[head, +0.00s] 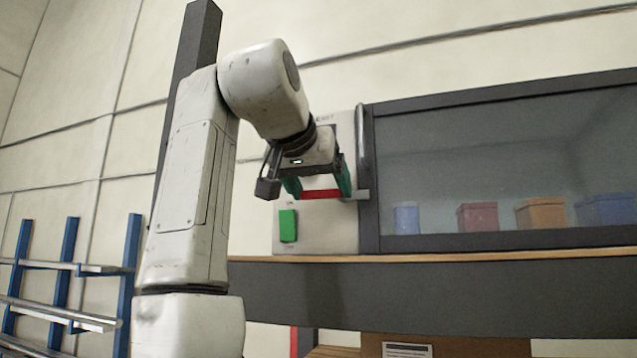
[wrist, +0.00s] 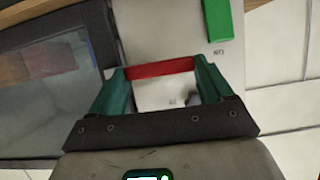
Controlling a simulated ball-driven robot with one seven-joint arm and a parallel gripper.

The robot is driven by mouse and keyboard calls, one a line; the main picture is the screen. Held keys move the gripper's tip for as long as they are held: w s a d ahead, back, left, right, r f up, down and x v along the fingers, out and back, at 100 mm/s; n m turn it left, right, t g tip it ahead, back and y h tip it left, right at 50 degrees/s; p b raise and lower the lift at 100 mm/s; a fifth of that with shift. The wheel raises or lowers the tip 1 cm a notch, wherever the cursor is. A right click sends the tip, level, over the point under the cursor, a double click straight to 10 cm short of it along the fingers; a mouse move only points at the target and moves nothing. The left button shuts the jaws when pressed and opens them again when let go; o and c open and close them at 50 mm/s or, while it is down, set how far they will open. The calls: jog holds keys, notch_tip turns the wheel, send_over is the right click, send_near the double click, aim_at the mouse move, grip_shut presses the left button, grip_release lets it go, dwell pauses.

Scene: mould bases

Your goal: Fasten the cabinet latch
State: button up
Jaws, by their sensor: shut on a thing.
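The cabinet (head: 500,242) has a dark frame and a glass front, and stands right of a pale panel (head: 262,240). The red latch bar (head: 320,195) lies level across the panel. A short grey metal piece (head: 358,195) continues from its right end to the cabinet's dark frame; how far it engages I cannot tell. My gripper (head: 318,190) has green fingers, one at each end of the red bar. In the wrist view, my gripper (wrist: 161,69) is shut on the red latch bar (wrist: 160,68), which spans between the fingertips.
A green block (head: 288,225) is on the panel below the latch; it also shows in the wrist view (wrist: 217,20). A grey upright handle (head: 362,140) is at the door's left edge. Coloured boxes (head: 540,214) stand behind the glass. A blue rack (head: 68,265) is at left.

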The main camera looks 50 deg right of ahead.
jog(key=o, duration=1)
jog(key=shift+c, duration=0.2)
jog(key=b+v, duration=0.2)
jog(key=v, duration=0.9)
jog(key=shift+w+f, duration=0.1)
jog(key=shift+f, duration=0.05)
